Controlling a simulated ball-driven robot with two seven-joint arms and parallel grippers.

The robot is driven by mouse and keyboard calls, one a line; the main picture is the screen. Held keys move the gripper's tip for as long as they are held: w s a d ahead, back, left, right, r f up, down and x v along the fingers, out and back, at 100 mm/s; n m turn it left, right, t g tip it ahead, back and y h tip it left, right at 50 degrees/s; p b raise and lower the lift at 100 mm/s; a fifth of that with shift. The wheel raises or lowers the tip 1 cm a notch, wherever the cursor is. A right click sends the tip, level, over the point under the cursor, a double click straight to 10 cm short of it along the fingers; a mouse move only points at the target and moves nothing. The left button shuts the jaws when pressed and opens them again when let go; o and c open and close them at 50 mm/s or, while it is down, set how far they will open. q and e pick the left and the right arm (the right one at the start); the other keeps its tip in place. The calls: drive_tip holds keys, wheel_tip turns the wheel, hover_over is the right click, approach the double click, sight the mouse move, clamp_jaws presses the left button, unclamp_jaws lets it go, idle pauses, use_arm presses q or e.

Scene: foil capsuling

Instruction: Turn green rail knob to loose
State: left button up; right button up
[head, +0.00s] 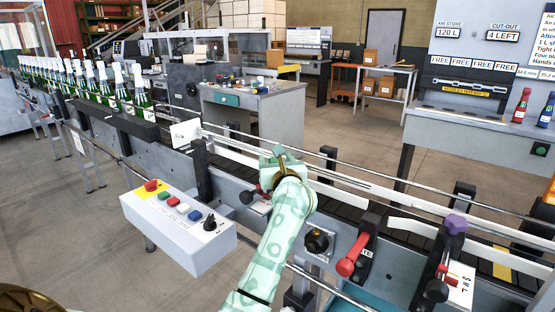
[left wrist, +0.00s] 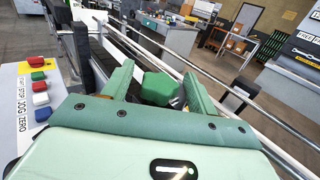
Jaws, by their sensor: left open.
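The green rail knob (left wrist: 160,88) is a faceted green piece in the left wrist view, between the two green fingers of my left gripper (left wrist: 155,90). A gap shows between the knob and the fingers, so the gripper is open around it. In the head view my left gripper (head: 281,160) is over the near rail of the conveyor, and it largely hides the knob there. The knob's pointer and any marks beside it are hidden. My right gripper is in neither view.
A purple knob (head: 455,225) and a red lever (head: 350,262) are to the right along the conveyor. A control box (head: 180,225) with coloured buttons is to the left. Rails (head: 340,180) run beside the gripper. Several green bottles (head: 95,80) stand upstream at the far left.

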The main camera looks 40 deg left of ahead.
use_arm(q)
drive_tip(key=shift+c, duration=0.7)
drive_tip(key=c, duration=0.9)
drive_tip(key=shift+o, duration=0.2)
drive_tip(key=shift+f+n+g+y+b, duration=0.2)
drive_tip(key=shift+n+g+y+b, duration=0.3)
drive_tip(key=shift+g+b, duration=0.2)
drive_tip(key=shift+r+n+g, duration=0.15)
drive_tip(key=shift+n+g, duration=0.15)
drive_tip(key=shift+g, duration=0.1)
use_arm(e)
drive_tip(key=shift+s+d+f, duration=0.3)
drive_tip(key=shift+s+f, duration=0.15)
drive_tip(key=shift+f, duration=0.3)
use_arm(q)
drive_tip(key=o, duration=1)
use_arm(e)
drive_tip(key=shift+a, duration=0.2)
use_arm(q)
drive_tip(key=shift+d, duration=0.15)
